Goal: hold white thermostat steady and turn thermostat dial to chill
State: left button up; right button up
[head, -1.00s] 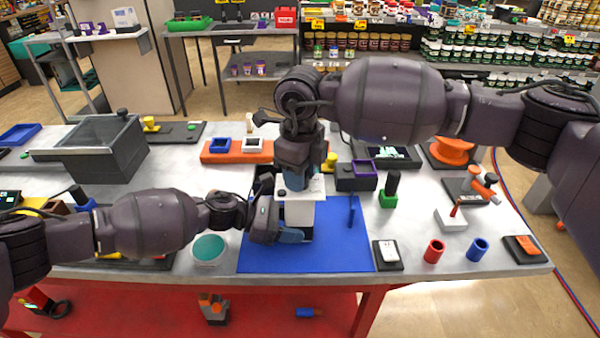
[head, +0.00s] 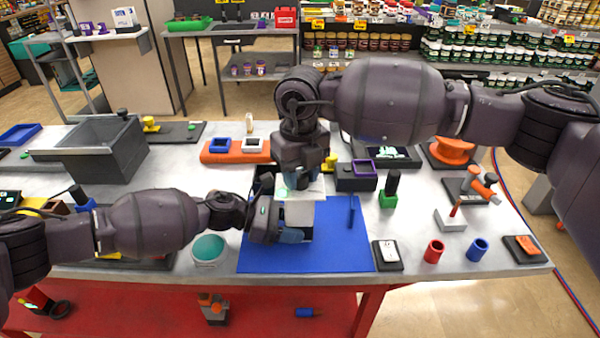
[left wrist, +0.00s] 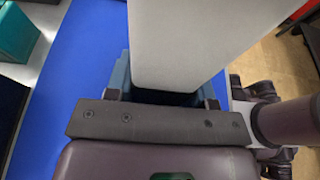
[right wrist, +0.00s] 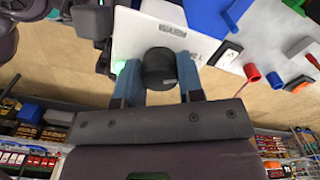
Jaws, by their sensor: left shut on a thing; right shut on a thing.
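The white thermostat (head: 299,214) stands upright on the blue mat (head: 345,252). My left gripper (head: 290,235) is shut on its lower body from the left; the left wrist view shows the pale body (left wrist: 185,40) between the fingers. My right gripper (head: 298,180) comes down from above and is shut on the dark round dial (right wrist: 158,68) at the thermostat's top. In the right wrist view the two blue fingers flank the dial over the white face (right wrist: 140,30). A green glow shows beside the left finger there. The dial's markings cannot be read.
A purple-edged dark box (head: 356,176) and a green-based black-handled tool (head: 390,190) stand right of the thermostat. A blue upright piece (head: 351,211) is on the mat. A teal-topped round dish (head: 208,248) sits left of the mat. The mat's right part is mostly clear.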

aim_at(300, 173)
dwell(0.3)
jog(key=o, duration=0.9)
jog(key=shift+o, duration=0.2)
jog(key=shift+r, duration=0.1)
notch_tip(300, 173, up, 12)
jog(key=shift+w, duration=0.1)
pick_arm(q)
jog(key=o, duration=0.8)
